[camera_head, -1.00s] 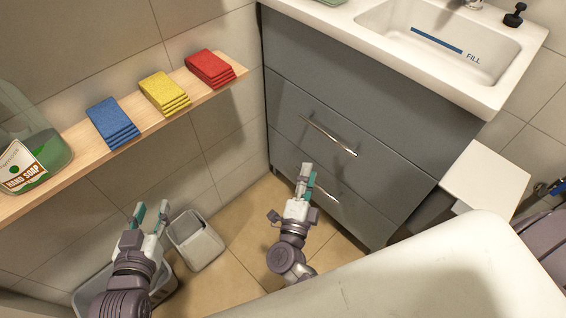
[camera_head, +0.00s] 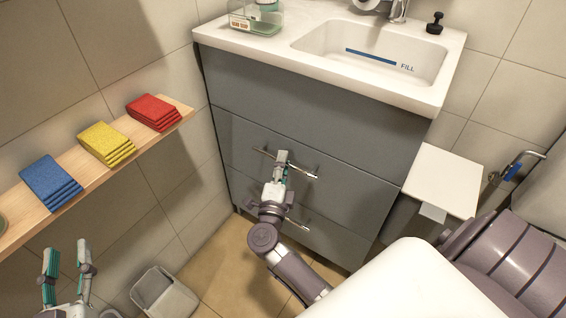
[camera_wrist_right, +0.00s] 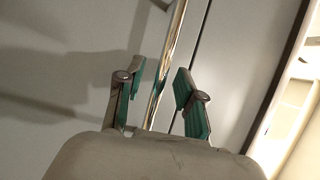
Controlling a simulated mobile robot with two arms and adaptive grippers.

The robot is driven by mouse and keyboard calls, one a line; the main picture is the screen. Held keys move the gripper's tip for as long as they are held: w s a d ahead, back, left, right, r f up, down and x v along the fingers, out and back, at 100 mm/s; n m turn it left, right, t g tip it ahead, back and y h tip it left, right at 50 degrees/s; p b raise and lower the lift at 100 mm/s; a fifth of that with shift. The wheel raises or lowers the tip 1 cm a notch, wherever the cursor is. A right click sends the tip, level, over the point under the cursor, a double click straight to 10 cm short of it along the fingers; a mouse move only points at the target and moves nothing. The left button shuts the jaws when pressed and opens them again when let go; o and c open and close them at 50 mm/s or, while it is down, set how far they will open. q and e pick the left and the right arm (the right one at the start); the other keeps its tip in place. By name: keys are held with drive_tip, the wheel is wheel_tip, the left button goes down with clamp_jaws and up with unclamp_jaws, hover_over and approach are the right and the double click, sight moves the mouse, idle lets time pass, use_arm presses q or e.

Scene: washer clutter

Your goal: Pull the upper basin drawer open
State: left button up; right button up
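The upper basin drawer (camera_head: 345,190) is a grey front in the cabinet under the washbasin, and it looks closed. Its metal bar handle (camera_head: 304,173) runs across near its top edge. My right gripper (camera_head: 282,157) is at this handle, covering part of it. In the right wrist view the handle bar (camera_wrist_right: 170,55) passes between the spread fingers of my right gripper (camera_wrist_right: 160,92), with gaps visible beside it. My left gripper (camera_head: 67,262) is open and empty at the lower left, away from the cabinet.
A lower drawer handle (camera_head: 297,223) sits below. The white basin (camera_head: 375,55) tops the cabinet. A bin (camera_head: 165,296) stands on the floor. A white lid (camera_head: 443,180) is at the right.

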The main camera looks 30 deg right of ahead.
drive_tip(key=shift+w+d+r, duration=0.1)
drive_tip(key=shift+w+d, duration=0.2)
clamp_jaws()
